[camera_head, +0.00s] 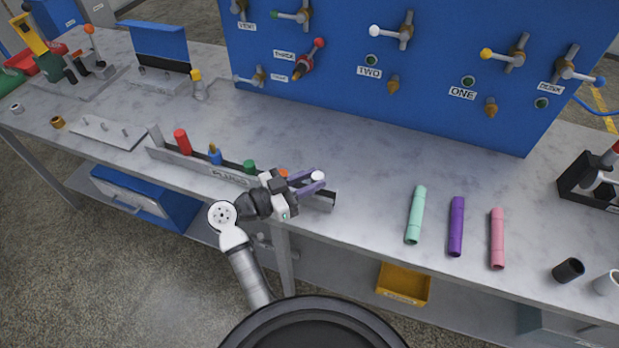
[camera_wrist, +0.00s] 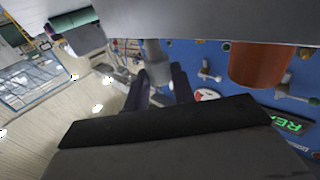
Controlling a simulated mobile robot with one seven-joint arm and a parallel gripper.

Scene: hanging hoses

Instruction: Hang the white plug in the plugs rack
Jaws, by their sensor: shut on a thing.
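The white plug (camera_head: 318,176) is between the fingertips of my gripper (camera_head: 311,182), which is shut on it. In the wrist view a pale grey cylinder, seemingly this plug (camera_wrist: 154,62), stands between the dark fingers (camera_wrist: 158,84) against the edge of a grey plate. The plugs rack (camera_head: 220,174) is a long grey rail along the bench's front edge. My gripper is over its right end. Whether the plug sits in a slot or just above the rail is unclear. Red (camera_head: 181,142), blue (camera_head: 214,154), green (camera_head: 249,166) and orange (camera_head: 283,173) plugs stand in the rack.
Mint (camera_head: 416,214), purple (camera_head: 456,226) and pink (camera_head: 497,238) tubes lie right of the rack. A blue panel (camera_head: 430,85) with valves rises behind. A pegged plate (camera_head: 105,131) lies to the left. The bench between rack and panel is largely clear.

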